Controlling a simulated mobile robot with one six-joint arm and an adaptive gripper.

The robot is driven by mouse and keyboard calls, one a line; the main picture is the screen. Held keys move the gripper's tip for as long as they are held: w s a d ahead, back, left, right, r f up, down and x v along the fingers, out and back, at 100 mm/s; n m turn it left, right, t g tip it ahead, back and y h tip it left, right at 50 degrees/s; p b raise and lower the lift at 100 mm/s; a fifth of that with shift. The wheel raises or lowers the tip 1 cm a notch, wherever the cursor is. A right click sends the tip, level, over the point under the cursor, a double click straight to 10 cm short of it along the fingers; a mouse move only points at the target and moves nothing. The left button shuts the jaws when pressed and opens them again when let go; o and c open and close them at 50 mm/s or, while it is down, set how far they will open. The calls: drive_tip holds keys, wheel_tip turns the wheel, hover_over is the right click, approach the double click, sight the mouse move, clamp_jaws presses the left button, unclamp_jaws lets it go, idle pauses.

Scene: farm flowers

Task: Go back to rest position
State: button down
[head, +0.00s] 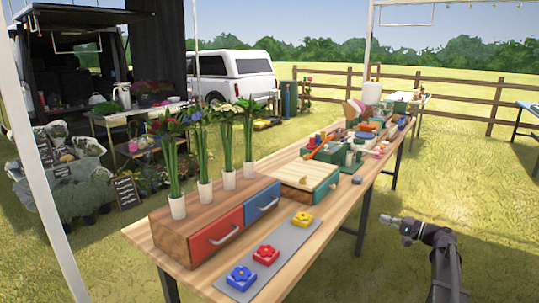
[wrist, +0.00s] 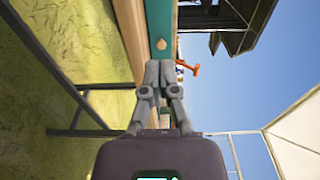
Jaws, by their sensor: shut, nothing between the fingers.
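My gripper (head: 388,219) is at the right in the head view. It is off the table's long right side, over the grass, apart from everything. The arm comes up from the bottom right edge. In the wrist view my gripper (wrist: 158,68) has its fingertips together with nothing between them. That view is turned sideways, with the wooden table edge (wrist: 132,40) running up the picture.
The long wooden table (head: 335,207) carries a drawer box with a red drawer (head: 217,232) and a blue drawer (head: 262,203). Several flower vases (head: 204,193) stand on it. Flower-shaped pieces lie on a grey mat (head: 282,238). Open grass lies right of the table.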

drive_tip(key=s+a+f+n+g+h, duration=0.2)
drive_tip(key=s+a+f+g+h, duration=0.15)
drive_tip(key=s+a+f, duration=0.5)
drive_tip(key=s+a+f+n+g+h, duration=0.2)
drive_tip(key=s+a+f+g, duration=0.25)
drive_tip(key=a, duration=0.65)
drive_tip(key=s+a+f+n+g+h, duration=0.2)
drive_tip(key=s+f+h, duration=0.15)
drive_tip(key=s, duration=0.35)
drive_tip(key=s+a+f+n+g+h, duration=0.1)
drive_tip(key=s+f+n+h, duration=0.1)
drive_tip(key=s+h, duration=0.4)
wheel_tip(320, 180, up, 26)
drive_tip(key=y+p, duration=0.1)
drive_tip(key=p, duration=2.5)
drive_tip(key=shift+s+a, duration=0.15)
drive_tip(key=shift+s, duration=0.3)
drive_tip(key=shift+f, duration=0.1)
